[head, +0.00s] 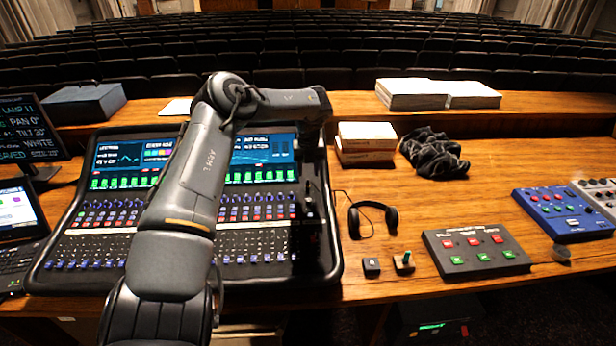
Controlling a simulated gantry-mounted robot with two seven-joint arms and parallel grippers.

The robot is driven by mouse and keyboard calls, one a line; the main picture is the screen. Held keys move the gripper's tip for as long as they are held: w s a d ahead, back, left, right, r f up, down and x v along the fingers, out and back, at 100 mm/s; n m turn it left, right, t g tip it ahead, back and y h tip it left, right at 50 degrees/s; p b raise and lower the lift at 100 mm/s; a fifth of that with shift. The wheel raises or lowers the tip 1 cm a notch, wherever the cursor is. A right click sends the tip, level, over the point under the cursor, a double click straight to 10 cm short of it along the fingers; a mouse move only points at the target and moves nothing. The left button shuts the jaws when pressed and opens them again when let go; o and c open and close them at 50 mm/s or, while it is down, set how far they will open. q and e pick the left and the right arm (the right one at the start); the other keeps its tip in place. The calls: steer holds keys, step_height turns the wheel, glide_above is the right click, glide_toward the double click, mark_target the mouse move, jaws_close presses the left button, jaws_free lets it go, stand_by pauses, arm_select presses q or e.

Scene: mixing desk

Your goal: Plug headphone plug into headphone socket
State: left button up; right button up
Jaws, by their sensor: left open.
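Black headphones (373,218) lie on the wooden desk right of the mixing console, with a thin cable curving near their left side. A small dark box (371,267) sits in front of them; it may be the headphone socket, but its opening is too small to make out. Beside it is a small brown block (403,263) with a short upright piece in it; I cannot tell whether this is the plug. My left gripper (309,222) points down over the console's right edge, left of the headphones. It is open, though dark and hard to make out. My right gripper is not in view.
The mixing console (332,262) fills the left-centre desk. A button box (476,252) and a blue pedal (563,212) stand at right. Desk is clear between cloth and button box.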

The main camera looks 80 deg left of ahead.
arm_select(q)
steer(key=r, duration=0.5)
steer(key=shift+d, duration=0.3)
